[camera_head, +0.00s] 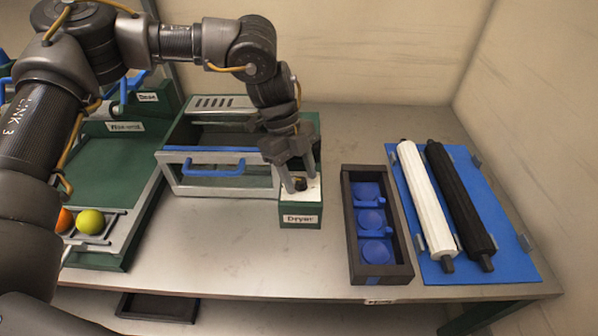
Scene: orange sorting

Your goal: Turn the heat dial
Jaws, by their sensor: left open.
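The dryer (301,220) is a green box with a grey-framed front, a blue handle and a "Dryer" label at its right front corner. A small dark heat dial (299,184) sits on the white panel on top of that corner. My left gripper (301,186) points down over the panel. Its two fingers are open, one on each side of the dial. I cannot tell whether they touch it. My right gripper is not in view.
A green tray (118,158) with an orange (64,220) and a yellow-green fruit (90,221) is at left. A dark box (398,275) with blue cups stands right of the dryer. A blue board (508,262) holds a white and a black roller. The table front is clear.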

